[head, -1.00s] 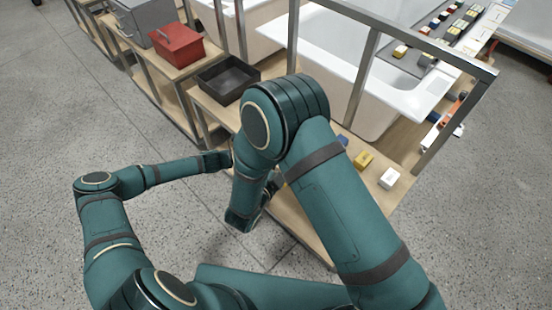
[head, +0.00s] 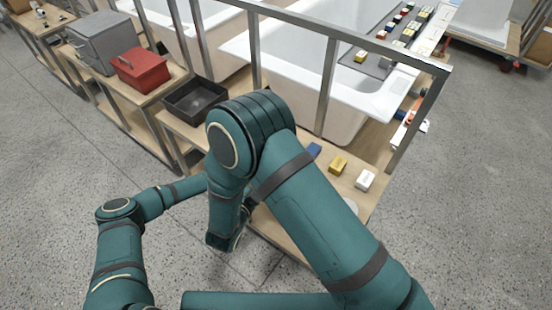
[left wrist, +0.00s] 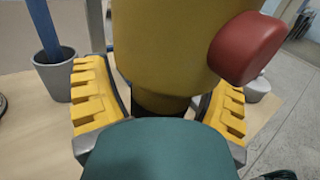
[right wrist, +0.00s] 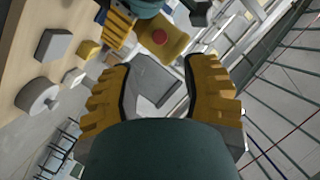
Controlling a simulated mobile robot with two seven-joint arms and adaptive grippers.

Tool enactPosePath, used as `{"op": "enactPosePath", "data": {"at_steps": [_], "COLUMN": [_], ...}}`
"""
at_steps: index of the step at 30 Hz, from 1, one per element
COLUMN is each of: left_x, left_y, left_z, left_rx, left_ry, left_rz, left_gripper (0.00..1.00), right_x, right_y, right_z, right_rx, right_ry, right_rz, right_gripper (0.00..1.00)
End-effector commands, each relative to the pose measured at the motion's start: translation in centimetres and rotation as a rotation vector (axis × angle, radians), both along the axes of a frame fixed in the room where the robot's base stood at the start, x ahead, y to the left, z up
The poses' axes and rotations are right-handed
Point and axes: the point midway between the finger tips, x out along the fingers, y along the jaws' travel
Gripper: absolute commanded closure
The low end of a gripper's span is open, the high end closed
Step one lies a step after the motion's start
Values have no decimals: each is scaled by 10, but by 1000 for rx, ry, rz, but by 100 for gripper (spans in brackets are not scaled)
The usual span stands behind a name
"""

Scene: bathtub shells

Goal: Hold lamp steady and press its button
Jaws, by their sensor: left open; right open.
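The lamp is a thick yellow body (left wrist: 165,45) with a large red button (left wrist: 247,47) on its side in the left wrist view. My left gripper (left wrist: 158,95) is open, with a yellow-padded finger on each side of the lamp; whether they touch it I cannot tell. In the right wrist view the lamp (right wrist: 178,42) with its red button (right wrist: 160,36) shows beyond the fingertips, beside the left gripper's yellow finger (right wrist: 117,25). My right gripper (right wrist: 158,82) is open and empty, apart from the lamp. My arms hide the lamp and both fingertips in the head view.
A wooden bench carries a white block (head: 365,180), a yellow block (head: 338,165), a black tray (head: 195,98) and a red box (head: 140,69). A grey cup (left wrist: 52,75) stands left of the lamp. Metal posts and white bathtubs (head: 290,70) stand behind. The grey floor is clear.

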Motion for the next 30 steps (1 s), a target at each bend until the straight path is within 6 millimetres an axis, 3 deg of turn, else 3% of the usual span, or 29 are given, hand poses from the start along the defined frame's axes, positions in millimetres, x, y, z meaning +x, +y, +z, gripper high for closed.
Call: {"op": "enactPosePath", "data": {"at_steps": [8, 15, 21, 25, 30], "left_x": [0, 0, 0, 0, 0], "left_y": [-1, -1, -1, -1, -1], "left_z": [0, 0, 0, 0, 0], "left_rx": [0, 0, 0, 0, 0], "left_ry": [0, 1, 1, 1, 1], "left_rz": [0, 0, 0, 0, 0], "left_gripper": [17, 100, 100, 100, 100], "right_x": [0, 0, 0, 0, 0], "right_y": [0, 0, 0, 0, 0], "right_z": [0, 0, 0, 0, 0], "right_rx": [0, 0, 0, 0, 0], "right_ry": [0, 0, 0, 0, 0], "right_rz": [0, 0, 0, 0, 0], "right_gripper": [54, 54, 51, 97, 100]}}
